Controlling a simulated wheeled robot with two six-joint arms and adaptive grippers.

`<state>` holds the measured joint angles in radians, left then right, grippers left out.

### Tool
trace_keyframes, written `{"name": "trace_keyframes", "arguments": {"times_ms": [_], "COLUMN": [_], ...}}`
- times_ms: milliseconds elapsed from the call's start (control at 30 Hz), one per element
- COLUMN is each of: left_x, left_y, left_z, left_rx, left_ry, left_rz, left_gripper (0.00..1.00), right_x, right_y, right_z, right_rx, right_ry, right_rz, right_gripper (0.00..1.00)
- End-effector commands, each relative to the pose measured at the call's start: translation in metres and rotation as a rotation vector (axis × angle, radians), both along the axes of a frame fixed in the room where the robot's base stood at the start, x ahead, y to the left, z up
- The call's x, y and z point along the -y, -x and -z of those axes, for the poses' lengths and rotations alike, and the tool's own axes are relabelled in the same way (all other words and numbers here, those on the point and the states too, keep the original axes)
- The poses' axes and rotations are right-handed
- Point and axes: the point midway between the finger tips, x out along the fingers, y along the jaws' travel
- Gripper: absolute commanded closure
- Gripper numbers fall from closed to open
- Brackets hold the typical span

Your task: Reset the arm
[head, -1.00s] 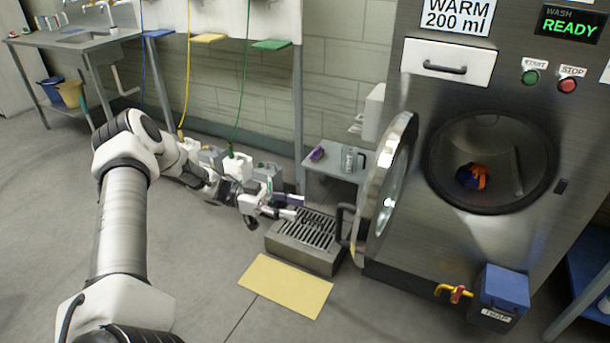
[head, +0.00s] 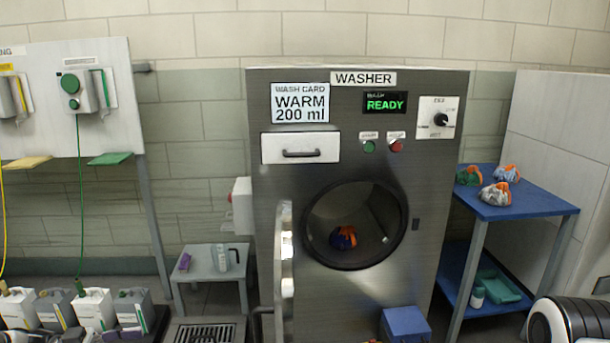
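Neither gripper shows in the head view now. A white and black link of my own arm (head: 565,320) shows at the lower right corner, and its gripper is out of frame. My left arm is not in the picture. The washer (head: 270,200) stands in the middle with its round door (head: 285,260) swung open on the left. A blue and orange sling bundle (head: 343,237) lies inside the drum. The display (head: 385,102) reads READY, and the wash card (head: 300,102) reads WARM 200 ml.
A blue table (head: 530,208) at the right holds three sling bundles. A teal tray (head: 500,290) is on its lower shelf. A small grey stand (head: 212,265) holds a clear jug (head: 221,257) and a purple item (head: 185,262). Several jugs stand at lower left, beside a floor grate (head: 205,332).

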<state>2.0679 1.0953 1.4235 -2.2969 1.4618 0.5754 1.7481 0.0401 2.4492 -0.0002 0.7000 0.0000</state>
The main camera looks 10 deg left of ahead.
Motion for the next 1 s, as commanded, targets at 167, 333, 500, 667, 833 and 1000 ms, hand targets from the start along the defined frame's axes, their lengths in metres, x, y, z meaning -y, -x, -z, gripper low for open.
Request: {"name": "trace_keyframes", "arguments": {"times_ms": [167,333,500,667,833,1000], "left_x": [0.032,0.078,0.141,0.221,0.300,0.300], "left_y": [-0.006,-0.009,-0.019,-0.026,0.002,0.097], "left_z": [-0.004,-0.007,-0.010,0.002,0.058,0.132], "left_rx": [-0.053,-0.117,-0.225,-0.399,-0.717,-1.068], "left_ry": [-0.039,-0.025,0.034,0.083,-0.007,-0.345], "left_rz": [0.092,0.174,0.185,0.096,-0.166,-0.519], "left_gripper": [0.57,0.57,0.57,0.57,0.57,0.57], "right_x": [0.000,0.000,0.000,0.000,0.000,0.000], "right_y": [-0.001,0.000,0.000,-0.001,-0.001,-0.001], "right_z": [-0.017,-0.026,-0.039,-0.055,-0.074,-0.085], "right_rx": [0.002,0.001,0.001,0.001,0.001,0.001], "right_ry": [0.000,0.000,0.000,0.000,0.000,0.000], "right_rz": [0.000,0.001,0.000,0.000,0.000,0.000], "right_gripper": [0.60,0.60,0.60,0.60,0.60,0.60]}}
